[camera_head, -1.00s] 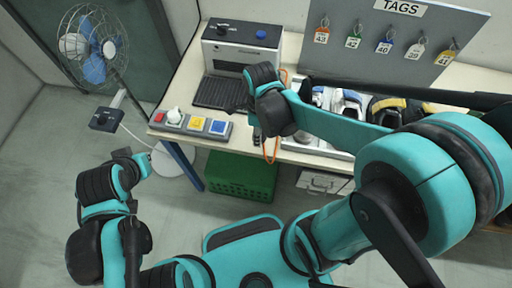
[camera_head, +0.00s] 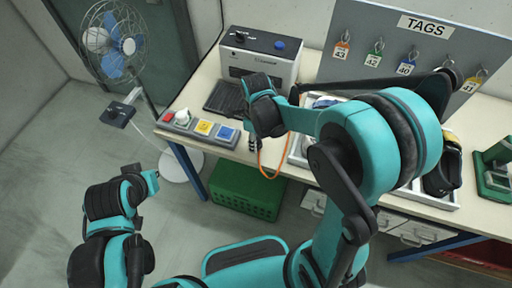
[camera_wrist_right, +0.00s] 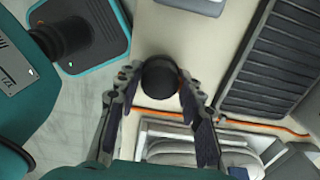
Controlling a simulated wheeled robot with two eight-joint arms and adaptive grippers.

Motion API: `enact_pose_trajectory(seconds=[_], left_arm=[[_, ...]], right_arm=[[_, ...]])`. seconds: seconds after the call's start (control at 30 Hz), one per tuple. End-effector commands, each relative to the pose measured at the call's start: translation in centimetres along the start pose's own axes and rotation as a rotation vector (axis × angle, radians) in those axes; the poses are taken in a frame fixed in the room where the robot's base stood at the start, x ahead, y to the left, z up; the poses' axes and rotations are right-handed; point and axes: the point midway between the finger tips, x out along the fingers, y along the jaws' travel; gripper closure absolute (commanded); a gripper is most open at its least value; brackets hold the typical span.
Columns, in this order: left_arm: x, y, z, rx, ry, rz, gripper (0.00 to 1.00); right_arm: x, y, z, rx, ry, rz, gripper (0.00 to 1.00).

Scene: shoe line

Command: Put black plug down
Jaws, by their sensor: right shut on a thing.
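My right gripper (camera_head: 253,143) is above the worktop near its front edge, just right of the button panel (camera_head: 203,128). In the right wrist view its two fingers (camera_wrist_right: 160,95) are closed around a black round plug (camera_wrist_right: 160,77), seen end-on over the pale worktop. An orange cord (camera_head: 267,173) hangs by the gripper over the table edge and also runs across the worktop in the wrist view (camera_wrist_right: 265,126). I cannot tell whether the plug touches the worktop. My left arm is low at left in the head view; its fingers do not show.
A grey machine (camera_head: 262,55) with a dark ribbed mat (camera_head: 224,99) stands behind the gripper. Trays with shoes (camera_head: 441,180) are to the right. A tag board (camera_head: 400,50) is at the back. A green crate (camera_head: 246,190) sits under the table and a fan (camera_head: 110,40) at left.

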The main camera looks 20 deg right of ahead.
Motion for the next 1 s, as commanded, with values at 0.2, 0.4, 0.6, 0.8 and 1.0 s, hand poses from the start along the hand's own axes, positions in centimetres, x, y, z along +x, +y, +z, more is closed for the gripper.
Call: enact_pose_trajectory(seconds=[0.2,0.4,0.6,0.8,1.0], left_arm=[[1.4,0.0,1.0,0.0,0.0,0.0,1.0],[1.4,0.0,1.0,0.0,0.0,0.0,1.0],[1.6,0.0,1.2,0.0,0.0,0.0,1.0],[1.6,0.0,1.2,0.0,0.0,0.0,1.0],[1.6,0.0,1.2,0.0,0.0,0.0,1.0]], right_arm=[[3.4,0.0,0.0,0.0,0.0,0.0,1.0],[3.7,0.0,-0.1,0.0,0.0,0.0,1.0],[4.0,0.0,-0.1,0.0,0.0,0.0,1.0],[4.1,0.0,-0.1,0.0,0.0,0.0,0.42],[4.0,0.0,-0.1,0.0,0.0,0.0,0.42]])
